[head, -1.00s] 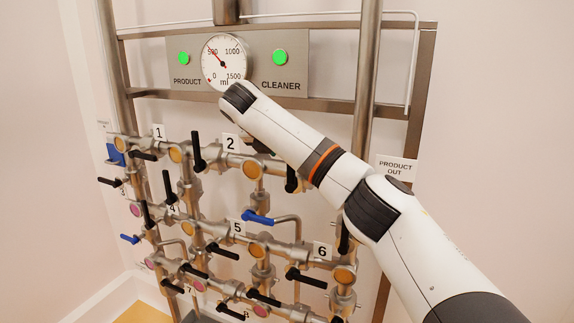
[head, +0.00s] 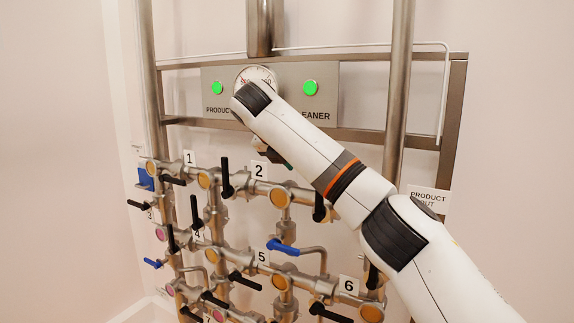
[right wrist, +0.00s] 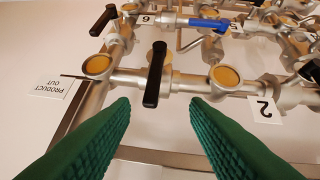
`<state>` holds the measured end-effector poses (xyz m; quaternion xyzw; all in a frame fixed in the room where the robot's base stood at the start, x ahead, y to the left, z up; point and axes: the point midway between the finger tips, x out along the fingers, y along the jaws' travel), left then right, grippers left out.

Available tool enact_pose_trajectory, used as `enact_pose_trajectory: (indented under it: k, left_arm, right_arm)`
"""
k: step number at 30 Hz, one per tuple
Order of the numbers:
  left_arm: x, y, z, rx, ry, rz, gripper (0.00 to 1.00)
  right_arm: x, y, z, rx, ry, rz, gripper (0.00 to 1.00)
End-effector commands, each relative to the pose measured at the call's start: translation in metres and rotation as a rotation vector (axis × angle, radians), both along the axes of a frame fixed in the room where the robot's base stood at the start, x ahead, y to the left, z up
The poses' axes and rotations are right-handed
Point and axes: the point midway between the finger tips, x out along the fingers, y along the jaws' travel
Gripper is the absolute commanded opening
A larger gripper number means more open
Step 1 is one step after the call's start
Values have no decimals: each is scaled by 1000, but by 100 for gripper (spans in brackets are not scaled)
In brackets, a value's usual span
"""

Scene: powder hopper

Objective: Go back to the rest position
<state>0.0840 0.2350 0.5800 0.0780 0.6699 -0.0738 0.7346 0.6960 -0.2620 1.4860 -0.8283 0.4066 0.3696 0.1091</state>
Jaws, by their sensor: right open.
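My right arm reaches in from the right in the head view. Its gripper is mostly hidden behind the arm, with only a dark part showing below it. In the right wrist view my right gripper (right wrist: 160,104) has its two green ribbed fingers wide apart, with nothing held. A black valve handle (right wrist: 156,75) on a steel pipe stands beyond the gap between the fingertips, apparently clear of both. My left gripper is not in view.
A steel frame (head: 457,105) carries pipes with several black and blue handles (head: 283,247). The gauge (head: 256,74) is partly covered by my arm. Two green lamps (head: 217,88) are lit on the panel. Bare wall (head: 70,150) lies to the left.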

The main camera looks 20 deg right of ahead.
Motion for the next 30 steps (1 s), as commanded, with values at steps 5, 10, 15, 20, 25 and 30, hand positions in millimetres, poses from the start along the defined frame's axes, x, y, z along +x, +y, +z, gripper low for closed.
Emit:
enact_pose_trajectory:
  k: [5,10,15,20,25,30]
  left_arm:
    - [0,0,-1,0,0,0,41]
    - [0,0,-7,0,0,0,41]
    - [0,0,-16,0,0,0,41]
    - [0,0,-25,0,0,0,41]
    - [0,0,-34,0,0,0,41]
    - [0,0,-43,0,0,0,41]
  right_arm:
    - [1,0,-5,4,0,-2,42]
    - [21,4,-65,69,-23,-26,42]
    - [47,13,-189,218,-80,-101,42]
    - [52,21,-311,372,-133,-210,42]
    - [33,29,-441,529,-171,-356,42]
    - [-8,35,-565,671,-205,-535,42]
